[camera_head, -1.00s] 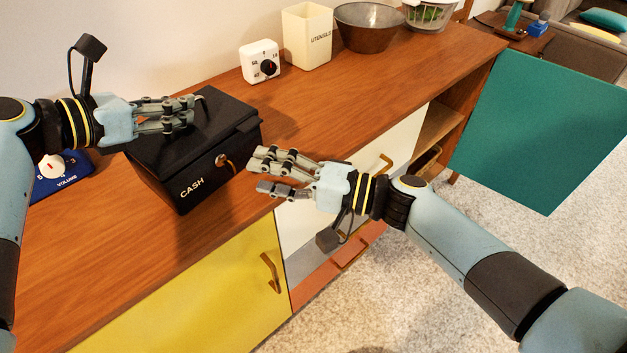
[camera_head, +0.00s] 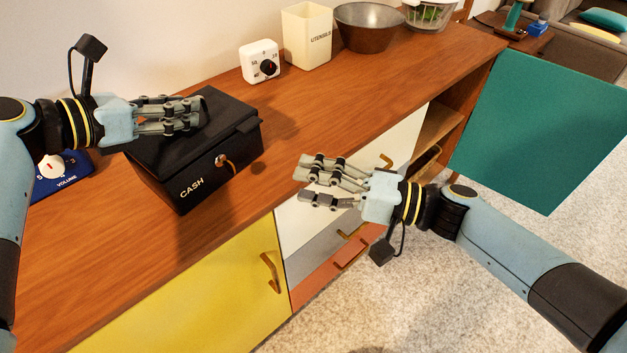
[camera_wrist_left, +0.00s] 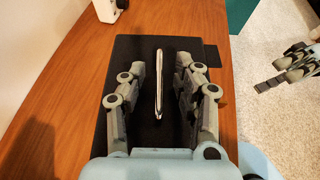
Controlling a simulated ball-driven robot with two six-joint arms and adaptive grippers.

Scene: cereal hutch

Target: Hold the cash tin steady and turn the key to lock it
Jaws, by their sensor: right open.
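The black cash tin (camera_head: 190,160), lettered CASH, sits closed on the wooden top. A small round lock (camera_head: 221,159) with an orange-brown key piece (camera_head: 231,166) shows on its front; the key's exact angle is too small to tell. My left gripper (camera_head: 185,118) is over the lid. In the left wrist view its fingers (camera_wrist_left: 160,100) stand open on both sides of the tin's light metal handle (camera_wrist_left: 158,85), with gaps to it. My right gripper (camera_head: 315,182) is open and empty, in front of the counter edge, right of the tin and apart from the key.
A blue volume panel (camera_head: 75,172) lies left of the tin. A white timer (camera_head: 261,62), a utensil holder (camera_head: 308,38) and a brown bowl (camera_head: 370,27) stand behind. A teal door (camera_head: 545,130) hangs open at right.

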